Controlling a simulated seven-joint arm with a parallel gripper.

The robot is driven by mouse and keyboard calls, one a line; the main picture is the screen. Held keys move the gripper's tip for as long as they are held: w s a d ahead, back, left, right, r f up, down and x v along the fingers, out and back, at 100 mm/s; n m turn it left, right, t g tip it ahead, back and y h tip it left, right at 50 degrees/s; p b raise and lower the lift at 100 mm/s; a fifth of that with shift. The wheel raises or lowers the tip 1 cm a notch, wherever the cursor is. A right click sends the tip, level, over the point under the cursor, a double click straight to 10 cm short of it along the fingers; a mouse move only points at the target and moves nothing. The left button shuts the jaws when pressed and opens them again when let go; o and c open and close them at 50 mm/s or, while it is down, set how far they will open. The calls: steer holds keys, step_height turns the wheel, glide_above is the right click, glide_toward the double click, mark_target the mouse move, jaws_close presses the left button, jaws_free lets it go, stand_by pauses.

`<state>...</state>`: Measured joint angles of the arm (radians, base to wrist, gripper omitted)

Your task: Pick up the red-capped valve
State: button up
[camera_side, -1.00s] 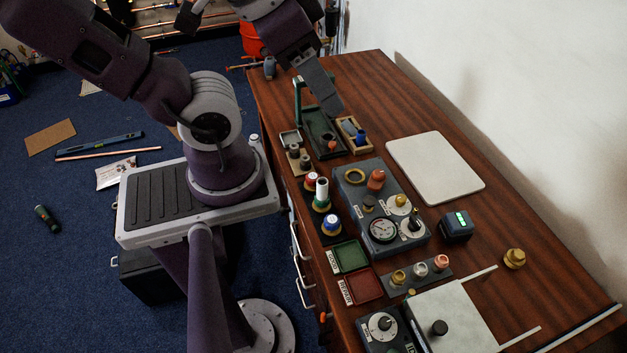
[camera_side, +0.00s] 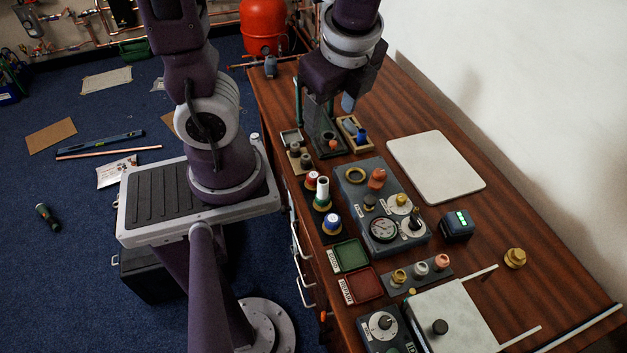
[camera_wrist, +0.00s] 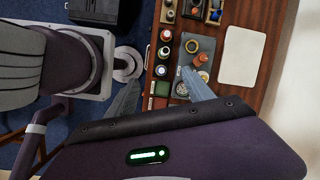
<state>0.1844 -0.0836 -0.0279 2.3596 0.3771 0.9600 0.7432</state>
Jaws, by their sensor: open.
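The red-capped valve (camera_side: 312,179) stands upright at the far end of a dark rack along the bench's left edge. It has a red top, a pale ring and a brass-coloured base. It also shows, small, in the wrist view (camera_wrist: 166,35). A tall white-topped piece with a green band (camera_side: 322,191) and a blue-capped piece (camera_side: 331,223) stand in the same rack. My gripper (camera_side: 340,96) is above the far part of the bench, beyond and above the valve, apart from it. In the wrist view its two fingers are spread (camera_wrist: 160,77) with nothing held between them.
A grey panel (camera_side: 352,212) with a gauge and knobs stands right of the rack. Green (camera_side: 350,255) and red (camera_side: 364,285) trays lie in front. A pale board (camera_side: 436,166) lies right.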

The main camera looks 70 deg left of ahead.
step_height(320, 180, down, 7)
steer(key=w+a+m+g+y, duration=0.2)
steer(key=m+y, duration=0.2)
steer(key=m, duration=0.7)
steer(key=m+t+y, duration=0.5)
steer(key=m+y, duration=0.1)
steer(key=m, duration=2.5)
glide_toward(315, 180)
steer(key=shift+w+a, duration=0.65)
steer(key=shift+a, duration=0.3)
steer(key=shift+s+a+f+m, duration=0.1)
steer(key=shift+a+f+m, duration=0.15)
steer(key=shift+m, duration=0.05)
steer(key=x, duration=0.6)
steer(key=shift+s+a+f, duration=0.3)
steer(key=shift+a, duration=0.05)
jaws_close()
